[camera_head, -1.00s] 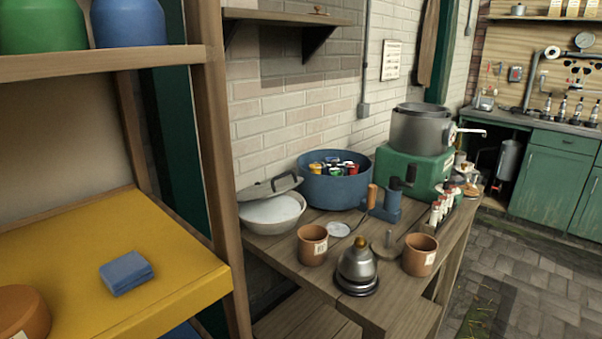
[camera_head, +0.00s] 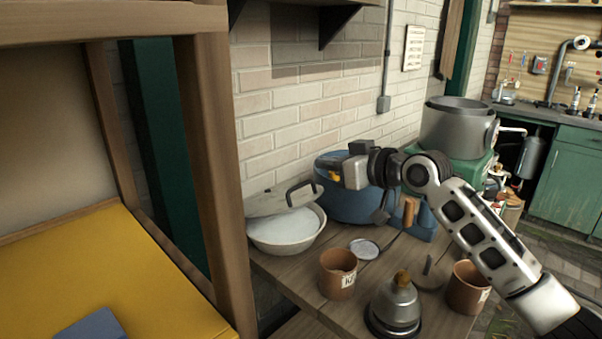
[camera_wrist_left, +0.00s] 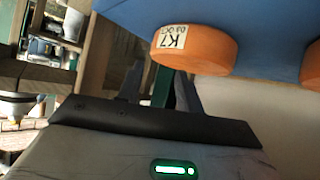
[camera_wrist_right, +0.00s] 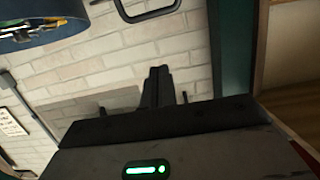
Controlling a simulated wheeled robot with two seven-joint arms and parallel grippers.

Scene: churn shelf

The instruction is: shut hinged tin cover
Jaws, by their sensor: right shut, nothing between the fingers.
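The round pale tin (camera_head: 287,246) stands on the wooden table, with white contents showing. Its hinged cover (camera_head: 262,203) is tilted up at the back, open, with a dark loop handle (camera_head: 302,190). The handle also shows at the top of the right wrist view (camera_wrist_right: 150,12). My right gripper (camera_head: 334,172) is right of the handle, above the blue tub, apparently apart from the cover. Its fingers (camera_wrist_right: 159,88) are shut together and empty. My left gripper (camera_wrist_left: 158,88) shows only in its own wrist view, its fingers apart and empty.
A blue tub (camera_head: 345,203) stands right of the tin. Brown cups (camera_head: 337,276), a domed metal bell (camera_head: 397,305) and a small disc (camera_head: 364,249) are in front. A wooden shelf post (camera_head: 212,170) stands left.

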